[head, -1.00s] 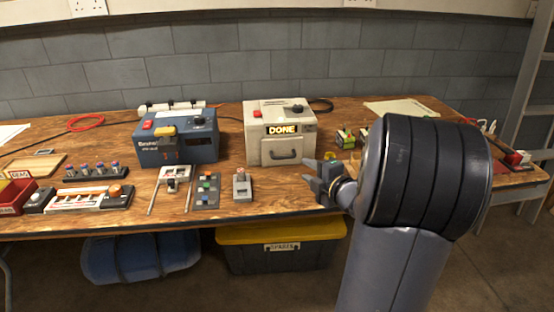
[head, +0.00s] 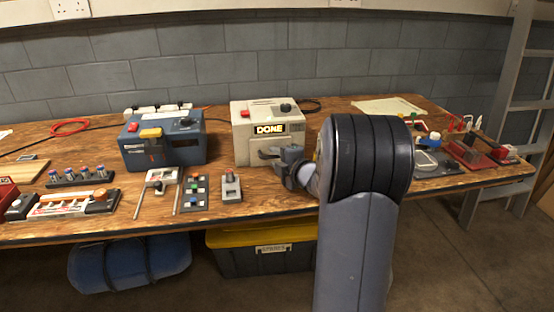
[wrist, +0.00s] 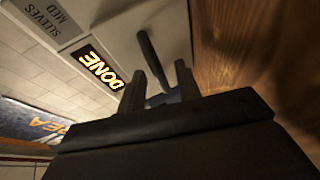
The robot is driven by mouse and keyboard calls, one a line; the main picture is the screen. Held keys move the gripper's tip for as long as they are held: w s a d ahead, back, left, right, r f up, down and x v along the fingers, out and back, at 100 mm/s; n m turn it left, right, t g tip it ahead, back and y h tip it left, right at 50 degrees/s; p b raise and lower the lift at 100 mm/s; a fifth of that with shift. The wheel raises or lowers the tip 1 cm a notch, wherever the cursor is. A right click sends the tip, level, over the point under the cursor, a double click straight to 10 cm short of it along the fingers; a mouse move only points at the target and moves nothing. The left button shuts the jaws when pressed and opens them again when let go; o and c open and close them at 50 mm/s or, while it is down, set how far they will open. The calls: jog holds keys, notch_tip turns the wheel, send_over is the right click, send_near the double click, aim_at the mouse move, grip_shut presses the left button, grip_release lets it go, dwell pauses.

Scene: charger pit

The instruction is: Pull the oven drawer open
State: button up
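The oven is a cream box (head: 244,155) with a lit DONE display (head: 270,129), a red button and a dark knob on top. Its drawer front shows shut. The dark drawer handle (wrist: 150,62) shows in the wrist view, running between my fingers. My gripper (head: 272,154) is at the handle in the head view, and its fingers (wrist: 160,85) stand apart on either side of the bar in the wrist view. I see gaps beside the bar, but cannot tell whether either finger touches it. My arm hides the right part of the oven front.
A blue box device (head: 163,145) stands left of the oven. Small control blocks (head: 193,190) and a lever block (head: 231,187) sit in front on the wooden bench. A yellow-lidded bin (head: 262,238) is under the bench. Red items (head: 480,155) lie at the right.

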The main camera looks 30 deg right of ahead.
grip_shut()
jog(key=shift+s, duration=0.1)
dwell(0.5)
